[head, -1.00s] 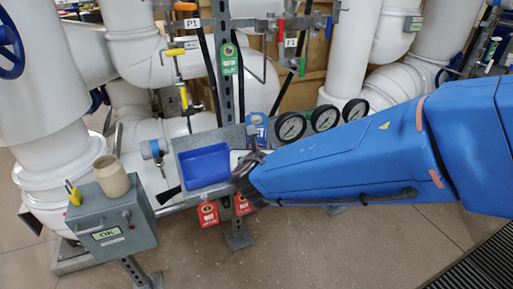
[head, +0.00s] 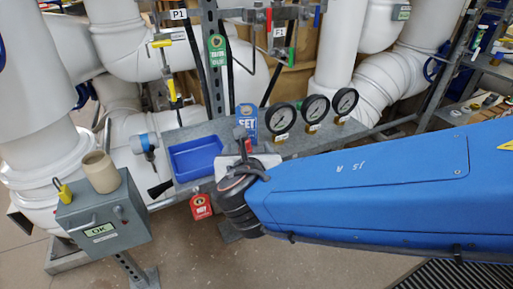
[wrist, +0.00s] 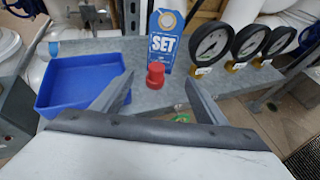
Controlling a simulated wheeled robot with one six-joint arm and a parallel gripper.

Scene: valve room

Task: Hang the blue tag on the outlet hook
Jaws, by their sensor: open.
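The blue tag (head: 247,118) reads "SET" and stands upright at the back of the grey shelf, beside the gauges. In the wrist view the blue tag (wrist: 164,45) shows a round hole with a tan rim at its top. My gripper (head: 245,143) is over the shelf in front of the tag. In the wrist view my gripper (wrist: 158,88) is open, its fingers spread to either side of a small red knob-like piece (wrist: 155,76). The blue tag is beyond the fingertips, apart from them. I cannot tell which hook is the outlet hook.
A blue tray (head: 195,157) sits left on the shelf. A green tag (head: 217,60) hangs on the post above. A red tag (head: 201,206) hangs below the shelf. A grey box (head: 103,225) holds a beige cup (head: 100,172).

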